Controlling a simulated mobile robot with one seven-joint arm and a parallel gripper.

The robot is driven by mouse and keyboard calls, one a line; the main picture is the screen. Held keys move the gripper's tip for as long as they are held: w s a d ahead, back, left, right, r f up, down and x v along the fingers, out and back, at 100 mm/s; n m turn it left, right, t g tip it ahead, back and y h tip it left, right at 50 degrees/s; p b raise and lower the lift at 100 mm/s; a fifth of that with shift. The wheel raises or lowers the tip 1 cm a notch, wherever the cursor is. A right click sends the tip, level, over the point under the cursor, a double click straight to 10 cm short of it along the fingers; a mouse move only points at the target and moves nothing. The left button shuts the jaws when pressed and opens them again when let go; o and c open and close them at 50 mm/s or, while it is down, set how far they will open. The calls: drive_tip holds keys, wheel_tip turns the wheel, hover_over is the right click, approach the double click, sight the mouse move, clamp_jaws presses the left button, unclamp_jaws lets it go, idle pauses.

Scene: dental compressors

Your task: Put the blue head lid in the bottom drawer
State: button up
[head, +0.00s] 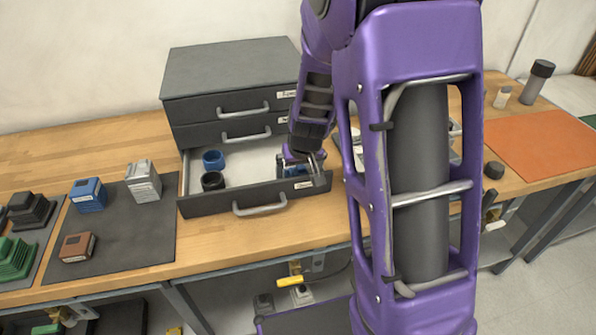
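The cabinet's bottom drawer (228,205) is pulled open. My gripper (302,168) reaches down into its right part. A small blue part (286,172) shows at the gripper, low in the drawer; its shape is mostly hidden, and I cannot tell if it is held. A blue block-shaped lid (88,196) sits on the dark mat at the left, apart from my gripper. I cannot tell which of the two blue things is the head lid. The gap between my fingertips is too small and covered to read.
The drawer also holds a blue ring (213,160) and a black ring (212,181) at its left. The mat (130,235) bears a silver block (143,181) and a brown block (77,247). My arm hides the bench right of the cabinet (235,70). An orange mat (540,140) lies far right.

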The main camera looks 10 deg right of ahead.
drive_tip(key=p+v, duration=0.3)
drive_tip(key=v, duration=0.9)
drive_tip(key=shift+r, duration=0.15)
